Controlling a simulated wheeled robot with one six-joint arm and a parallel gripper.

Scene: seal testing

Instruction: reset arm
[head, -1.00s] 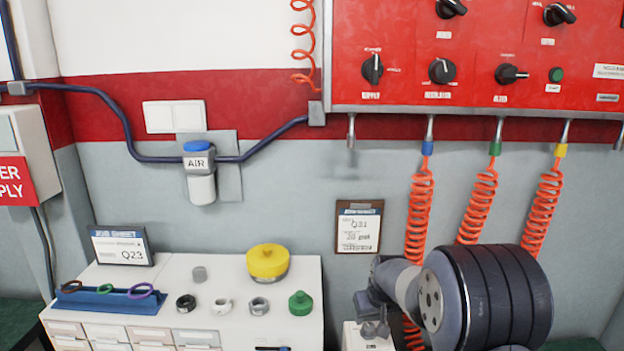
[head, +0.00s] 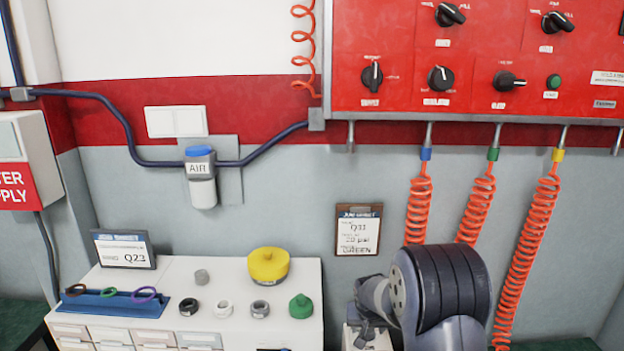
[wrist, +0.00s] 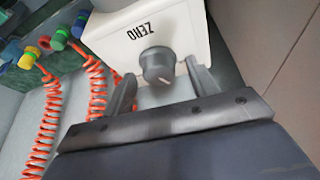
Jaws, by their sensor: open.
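My gripper (wrist: 161,71) is open in the wrist view. Its two fingers stand apart on either side of a grey knob (wrist: 157,66) on a white box marked ZERO (wrist: 112,32). I cannot tell whether the fingers touch the knob. In the head view my arm is at the lower right, and its large dark joint hides part of the wall and hoses. The white box is mostly hidden there below my wrist.
Orange coiled hoses (head: 527,240) hang from the red panel (head: 400,60) close to my arm. A white cabinet (head: 225,325) at lower left carries caps, rings, a yellow-topped part (head: 268,265) and a green part (head: 300,306). A clipboard (head: 358,228) hangs on the wall.

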